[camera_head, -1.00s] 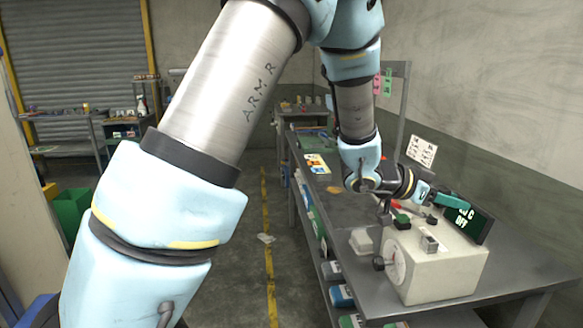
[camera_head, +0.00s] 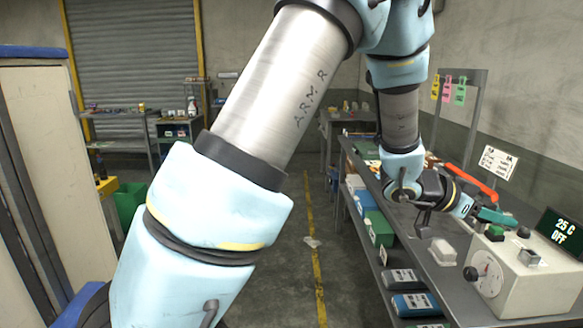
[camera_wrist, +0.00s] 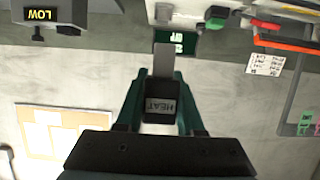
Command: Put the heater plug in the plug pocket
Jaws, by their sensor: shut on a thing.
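My gripper (camera_head: 497,217) is above the bench, near the back left of the white control box (camera_head: 535,285). In the wrist view my gripper (camera_wrist: 160,76) has its teal fingers shut on the dark heater plug (camera_wrist: 160,108), which has a HEAT label and a flat grey end pointing away from the palm. The plug is hard to make out in the head view. The control box carries a dial, a green button (camera_head: 495,232) and a small metal fitting (camera_head: 530,257). I cannot tell which part is the plug pocket.
A display (camera_head: 563,238) reading 25 C OFF stands behind the box. A pale block (camera_head: 443,250) lies on the bench left of the box. A red-orange handle (camera_head: 472,183) and a white card (camera_head: 497,162) are behind my gripper. Floor left of the bench is mostly clear.

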